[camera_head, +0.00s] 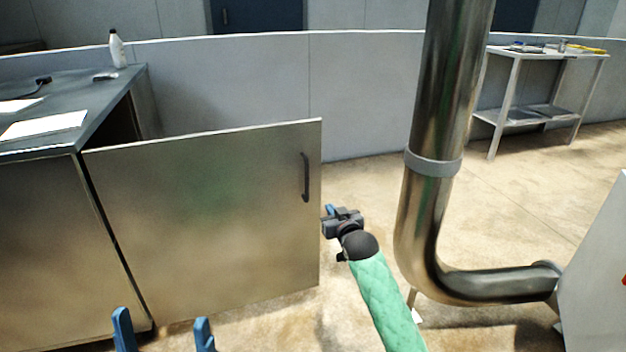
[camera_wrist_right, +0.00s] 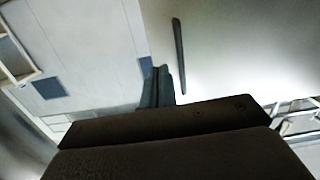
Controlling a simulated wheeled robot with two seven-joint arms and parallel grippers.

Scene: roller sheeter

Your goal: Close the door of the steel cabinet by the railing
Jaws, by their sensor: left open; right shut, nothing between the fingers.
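The steel cabinet (camera_head: 45,235) stands at the left with a dark top. Its door (camera_head: 215,225) is swung open toward the right, hinged near the cabinet's front corner, with a dark vertical handle (camera_head: 306,177) near its free edge. My right gripper (camera_head: 330,212) is shut and empty, just right of the door's free edge; whether it touches the door I cannot tell. In the right wrist view its blue fingers (camera_wrist_right: 158,88) lie together beside the pale door panel (camera_wrist_right: 240,50) and handle (camera_wrist_right: 178,55). My left gripper (camera_head: 163,328) is open and empty at the bottom, in front of the door's lower part.
A large steel pipe (camera_head: 443,110) stands right of my right arm and bends right near the floor. A curved grey railing wall (camera_head: 370,90) runs behind. A metal table (camera_head: 540,115) stands far right.

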